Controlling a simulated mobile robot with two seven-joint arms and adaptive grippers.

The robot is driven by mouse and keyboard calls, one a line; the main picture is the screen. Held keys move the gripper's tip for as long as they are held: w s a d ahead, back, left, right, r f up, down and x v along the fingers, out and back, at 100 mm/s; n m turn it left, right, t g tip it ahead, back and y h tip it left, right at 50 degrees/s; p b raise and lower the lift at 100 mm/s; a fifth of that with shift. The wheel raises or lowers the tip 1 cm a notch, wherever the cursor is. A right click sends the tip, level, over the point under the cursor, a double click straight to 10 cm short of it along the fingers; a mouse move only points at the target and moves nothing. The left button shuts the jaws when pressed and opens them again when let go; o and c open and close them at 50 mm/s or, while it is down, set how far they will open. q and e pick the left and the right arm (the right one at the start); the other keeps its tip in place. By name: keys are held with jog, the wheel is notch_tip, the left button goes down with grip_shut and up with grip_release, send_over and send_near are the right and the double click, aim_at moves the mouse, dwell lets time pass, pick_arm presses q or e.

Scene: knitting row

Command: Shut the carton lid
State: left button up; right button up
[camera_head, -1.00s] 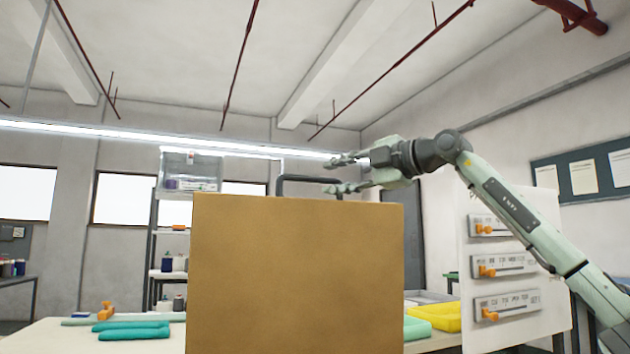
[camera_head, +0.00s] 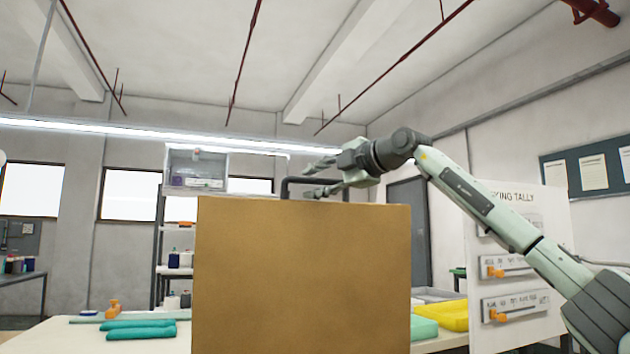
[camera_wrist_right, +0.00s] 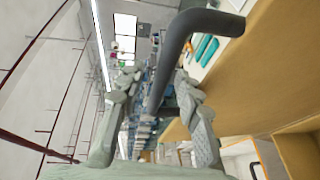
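The carton lid (camera_head: 300,280) stands upright as a large plain brown panel in the head view, so the lid is raised. A dark bar handle (camera_head: 287,181) rises from its top edge. My right gripper (camera_head: 318,178) reaches in from the right at the handle, its two fingers spread one above the other. In the right wrist view the handle (camera_wrist_right: 178,45) runs between the two parted fingers of the gripper (camera_wrist_right: 157,80); I see no clear contact. The brown panel (camera_wrist_right: 275,65) lies to the right there. My left gripper is out of view.
A table (camera_head: 60,338) holds teal folded pieces (camera_head: 140,331) at left and a yellow piece (camera_head: 455,315) at right. A white tally board (camera_head: 545,230) with orange sliders stands under my right forearm. Shelving (camera_head: 175,240) stands behind.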

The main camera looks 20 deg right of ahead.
grip_shut()
jog(key=shift+f, duration=0.1)
dwell(0.4)
